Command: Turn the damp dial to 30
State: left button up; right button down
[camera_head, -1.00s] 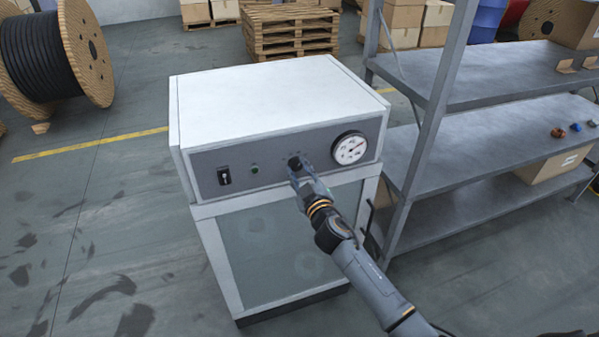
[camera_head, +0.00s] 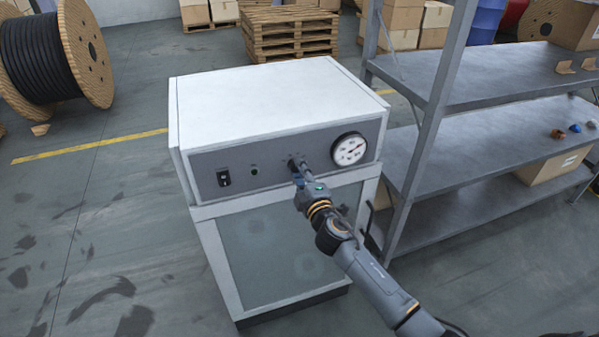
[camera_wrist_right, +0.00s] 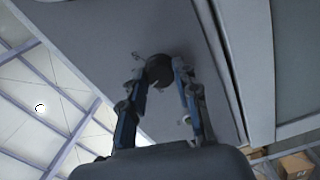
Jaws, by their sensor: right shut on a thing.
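The damp dial (camera_wrist_right: 160,70) is a small round black knob. It sits on the grey front panel (camera_head: 203,163) of a white cabinet (camera_head: 265,100), left of a round white gauge (camera_head: 349,149). My right gripper (camera_head: 297,164) reaches it from below right in the head view and mostly hides it. In the wrist view the two fingers (camera_wrist_right: 162,80) of my right gripper stand on either side of the dial, shut on it. The dial's scale marks are too small or hidden to read. My left gripper is not in view.
A black switch (camera_head: 223,178) and a small round lamp (camera_head: 254,170) are on the panel's left. A grey metal shelf (camera_head: 470,138) stands close on the right of the cabinet. Pallets (camera_head: 292,32) and a cable reel (camera_head: 85,55) stand behind. The floor left is clear.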

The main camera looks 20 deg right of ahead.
jog(key=shift+n, duration=0.3)
jog(key=c, duration=1)
grip_release()
jog(key=s, duration=1.2)
jog(key=shift+d, duration=0.2)
jog(key=shift+f, duration=0.15)
